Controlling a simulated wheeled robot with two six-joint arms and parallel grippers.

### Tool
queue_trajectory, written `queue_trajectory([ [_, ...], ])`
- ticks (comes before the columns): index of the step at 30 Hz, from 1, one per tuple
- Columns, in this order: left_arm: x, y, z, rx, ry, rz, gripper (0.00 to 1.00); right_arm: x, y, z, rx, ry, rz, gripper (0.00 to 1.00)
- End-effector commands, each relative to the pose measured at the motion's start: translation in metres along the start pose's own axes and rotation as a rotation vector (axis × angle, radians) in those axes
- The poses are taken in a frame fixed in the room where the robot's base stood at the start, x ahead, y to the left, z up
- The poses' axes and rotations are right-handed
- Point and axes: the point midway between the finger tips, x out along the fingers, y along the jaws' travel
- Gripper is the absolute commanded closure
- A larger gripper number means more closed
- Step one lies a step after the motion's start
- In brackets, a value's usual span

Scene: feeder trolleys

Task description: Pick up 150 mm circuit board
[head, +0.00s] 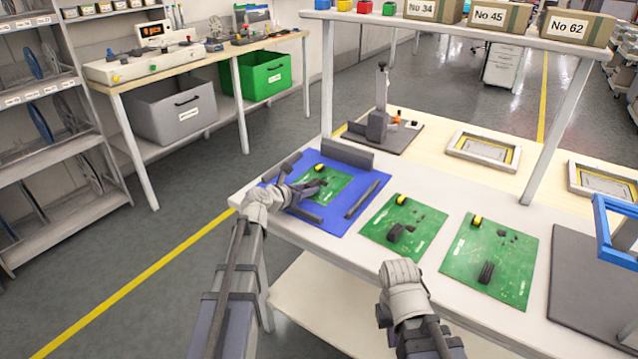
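Three green circuit boards lie flat on the white bench. One board (337,190) is on a blue mat (345,228) at the left, another board (417,222) is in the middle, and a larger board (512,265) is at the right. I cannot tell which measures 150 mm. Each carries a yellow-and-black part and dark parts. My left gripper (318,186) reaches over the board on the blue mat and covers part of it. I cannot tell whether its fingers touch the board or are shut. My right gripper (400,268) is by the bench's front edge, before the middle board; its finger opening is hidden.
Dark bars (347,153) border the blue mat. A dark grey mat (585,290) and a blue frame (603,225) are at the right. A shelf with boxes (493,15) runs above the bench's back. A grey stand (378,122) stands behind the blue mat.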

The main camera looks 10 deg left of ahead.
Motion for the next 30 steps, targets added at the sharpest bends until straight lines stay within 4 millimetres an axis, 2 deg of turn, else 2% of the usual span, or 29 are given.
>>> queue_trajectory([
  [1, -0.0001, 0.0001, 0.0000, 0.000, 0.000, 0.000, 0.68, 0.0000, 0.0000, 0.0000, 0.000, 0.000, 0.000, 1.00],
  [10, -0.0001, 0.0001, -0.0001, 0.000, 0.000, 0.000, 1.00, 0.0000, 0.0000, 0.0000, 0.000, 0.000, 0.000, 1.00],
  [30, -0.0003, 0.0002, 0.0007, -0.001, -0.001, 0.000, 1.00, -0.0007, 0.0001, 0.0000, 0.000, 0.000, 0.000, 1.00],
])
